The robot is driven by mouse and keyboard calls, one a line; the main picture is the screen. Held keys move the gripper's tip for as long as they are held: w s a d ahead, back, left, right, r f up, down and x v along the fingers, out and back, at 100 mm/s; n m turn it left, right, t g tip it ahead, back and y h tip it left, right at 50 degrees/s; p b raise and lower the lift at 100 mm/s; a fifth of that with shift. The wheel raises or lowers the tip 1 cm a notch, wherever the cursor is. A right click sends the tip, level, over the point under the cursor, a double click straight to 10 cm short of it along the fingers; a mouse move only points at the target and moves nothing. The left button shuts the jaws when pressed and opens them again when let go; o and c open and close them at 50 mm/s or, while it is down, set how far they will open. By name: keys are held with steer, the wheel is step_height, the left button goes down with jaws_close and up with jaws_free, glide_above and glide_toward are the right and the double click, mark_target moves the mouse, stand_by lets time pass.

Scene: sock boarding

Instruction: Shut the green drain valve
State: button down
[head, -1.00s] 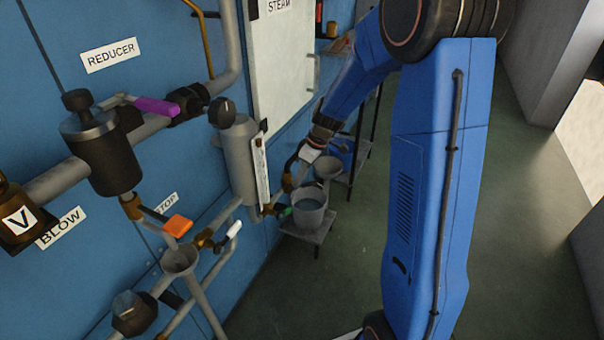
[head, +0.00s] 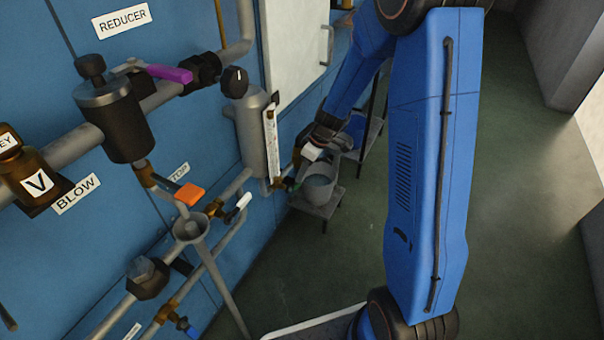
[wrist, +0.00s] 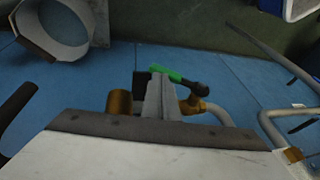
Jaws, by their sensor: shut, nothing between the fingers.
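The green drain valve handle (wrist: 166,72) shows in the wrist view just beyond my fingertips, with a dark sleeve towards its right end and a brass body (wrist: 195,106) below. In the head view the green handle (head: 290,184) is small, low beside the grey cylinder with the gauge strip. My gripper (wrist: 157,88) is shut and empty. Its fingers overlap the handle's near side in the wrist view; I cannot tell whether they touch it. In the head view my gripper (head: 297,168) is just above the valve, and the fingertips are hard to make out.
A grey bucket (head: 318,190) stands on a small stand right of the valve. An orange-handled valve (head: 189,194), a white-handled valve (head: 243,201) and a funnel (head: 190,228) are on the pipes at left. Open green floor (head: 300,270) lies in front.

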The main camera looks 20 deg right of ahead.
mark_target(299, 187)
steer(key=shift+f, duration=0.25)
steer(key=shift+f+g+y, duration=0.15)
steer(key=shift+g+y, duration=0.25)
step_height(299, 187, down, 3)
steer(key=g+y, duration=0.1)
steer(key=m+g+y, duration=0.1)
steer(key=g+y, duration=0.1)
steer(key=shift+s+a+f, duration=0.1)
steer(key=shift+s+f, duration=0.05)
steer(key=f+g+y, duration=0.1)
steer(key=s+a+g+y, duration=0.1)
steer(key=f+y, duration=0.1)
steer(key=shift+s+a+f+m+g+y, duration=0.25)
steer(key=shift+a+f+m+g+y, duration=0.05)
steer(key=shift+f+m+g+y, duration=0.1)
stand_by(0.4)
